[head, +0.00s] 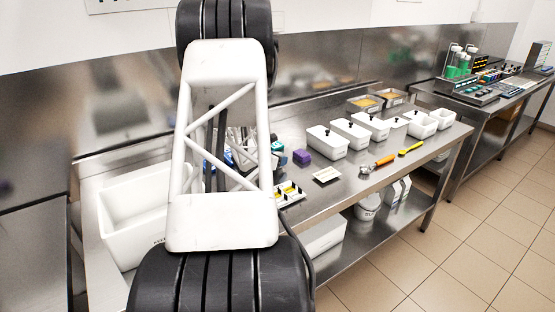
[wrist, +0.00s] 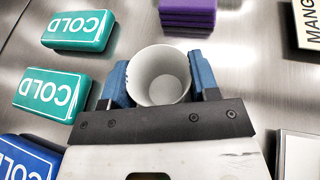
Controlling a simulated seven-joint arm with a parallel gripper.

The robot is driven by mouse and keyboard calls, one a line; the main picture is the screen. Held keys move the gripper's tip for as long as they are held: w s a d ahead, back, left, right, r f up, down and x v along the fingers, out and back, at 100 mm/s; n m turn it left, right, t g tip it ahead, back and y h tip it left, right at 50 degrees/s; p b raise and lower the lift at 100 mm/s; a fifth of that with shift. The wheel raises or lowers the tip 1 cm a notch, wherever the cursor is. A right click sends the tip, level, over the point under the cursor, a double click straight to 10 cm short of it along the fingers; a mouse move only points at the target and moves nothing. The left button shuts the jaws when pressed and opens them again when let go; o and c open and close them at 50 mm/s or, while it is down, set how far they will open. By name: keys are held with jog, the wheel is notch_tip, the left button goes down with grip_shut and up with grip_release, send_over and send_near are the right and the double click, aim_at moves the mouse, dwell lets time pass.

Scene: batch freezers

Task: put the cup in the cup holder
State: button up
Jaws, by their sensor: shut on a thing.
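A white, empty-looking cup (wrist: 158,76) sits between the two blue fingers of my gripper (wrist: 160,82) in the wrist view. My gripper is shut on it, with one finger against each side. The cup's open mouth faces the camera. Steel surface shows around the cup; I cannot tell whether the cup touches it. In the head view my arm hides the gripper and the cup. I cannot make out a cup holder for certain in either view.
Teal COLD packs (wrist: 52,95), a blue pack (wrist: 25,160) and a purple block (wrist: 187,14) lie around the gripper. A MANGO card (wrist: 308,24) is at the right. White lidded tubs (head: 327,143), an orange-handled tool (head: 378,163) and a white bin (head: 148,212) stand on the steel counter (head: 350,190).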

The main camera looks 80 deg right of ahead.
jog(key=shift+f, duration=0.1)
jog(key=o, duration=0.9)
jog(key=shift+w+a+r, duration=0.35)
jog(key=shift+a+r, duration=0.05)
jog(key=shift+a, duration=0.15)
jog(key=v, duration=0.9)
jog(key=shift+a, duration=0.1)
jog(key=shift+w+a+r, duration=0.25)
jog(key=shift+w+a, duration=0.1)
jog(key=shift+a, duration=0.25)
jog(key=shift+o, duration=0.4)
